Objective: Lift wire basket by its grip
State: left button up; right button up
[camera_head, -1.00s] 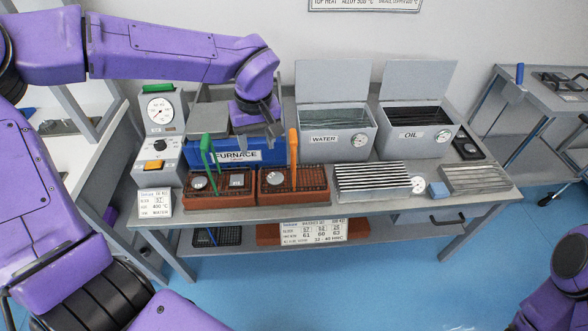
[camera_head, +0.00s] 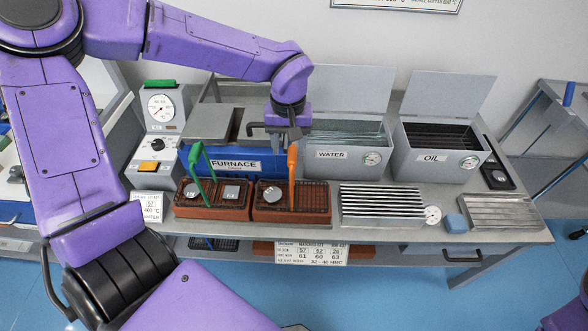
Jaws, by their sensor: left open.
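Two dark wire baskets sit on red-brown blocks at the front of the bench. The left basket (camera_head: 213,198) has an upright green grip (camera_head: 197,162) and holds a round disc (camera_head: 192,189) and a squarish piece (camera_head: 231,192). The right basket (camera_head: 310,198) has an upright orange grip (camera_head: 292,170) and holds a round disc (camera_head: 272,194). My left gripper (camera_head: 277,134) is open, its dark fingers pointing down above and just behind the top of the orange grip. Whether a finger touches that grip is unclear. My right gripper is out of view.
The blue furnace (camera_head: 265,165) stands behind the baskets. Open-lidded water (camera_head: 335,165) and oil (camera_head: 432,163) tanks stand to the right. A ribbed rack (camera_head: 382,201), blue block (camera_head: 456,223) and metal tray (camera_head: 500,212) lie in front. A dial tester (camera_head: 158,152) stands left.

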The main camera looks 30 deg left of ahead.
aim_at(292, 153)
pick_arm(q)
jog(key=f, duration=0.5)
jog(key=shift+w+d+f, duration=0.2)
jog(key=shift+w+d, duration=0.05)
jog(key=shift+d, duration=0.1)
grip_shut()
jog(key=shift+r, duration=0.1)
jog(key=shift+r, duration=0.1)
